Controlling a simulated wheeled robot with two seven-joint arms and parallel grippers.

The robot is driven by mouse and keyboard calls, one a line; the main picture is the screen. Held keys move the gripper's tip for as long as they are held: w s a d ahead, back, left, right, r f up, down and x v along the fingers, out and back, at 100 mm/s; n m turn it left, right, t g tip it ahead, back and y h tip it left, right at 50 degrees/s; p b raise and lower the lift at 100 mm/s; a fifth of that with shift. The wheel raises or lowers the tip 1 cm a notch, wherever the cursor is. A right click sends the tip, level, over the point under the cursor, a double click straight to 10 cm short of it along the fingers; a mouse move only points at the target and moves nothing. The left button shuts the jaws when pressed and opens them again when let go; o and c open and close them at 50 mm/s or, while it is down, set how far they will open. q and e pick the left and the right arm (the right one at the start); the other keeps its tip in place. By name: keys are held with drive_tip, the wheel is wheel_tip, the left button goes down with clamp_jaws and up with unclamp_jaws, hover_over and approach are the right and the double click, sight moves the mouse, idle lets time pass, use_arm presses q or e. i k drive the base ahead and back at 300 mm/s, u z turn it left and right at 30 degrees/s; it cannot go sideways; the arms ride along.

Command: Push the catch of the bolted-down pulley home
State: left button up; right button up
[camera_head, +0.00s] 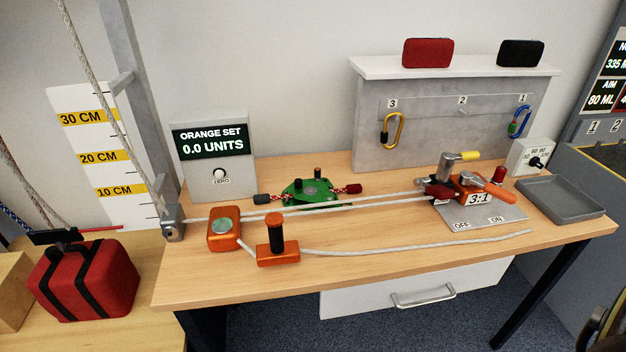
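Several rope devices sit on the wooden bench. A green device (306,190) with a dark upright knob and a short red-and-white rope lies mid-bench. An orange block with a round grey wheel (223,227) is at the left, with white rope running from it. An orange unit marked 3:1 (477,191) stands on a grey plate (484,217) lettered OFF and ON, with a grey lever with a yellow tip and an orange handle. I cannot tell for sure which is the bolted-down pulley, and its catch is too small to make out.
An orange block with a black upright handle (277,240) stands near the front edge. White rope (420,246) trails right. A display box (212,155) reads 0.0 UNITS. A grey tray (563,198) is at right. A red bag (84,280) hangs or rests at left.

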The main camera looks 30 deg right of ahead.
sight(317, 171)
drive_tip(key=z, duration=0.95)
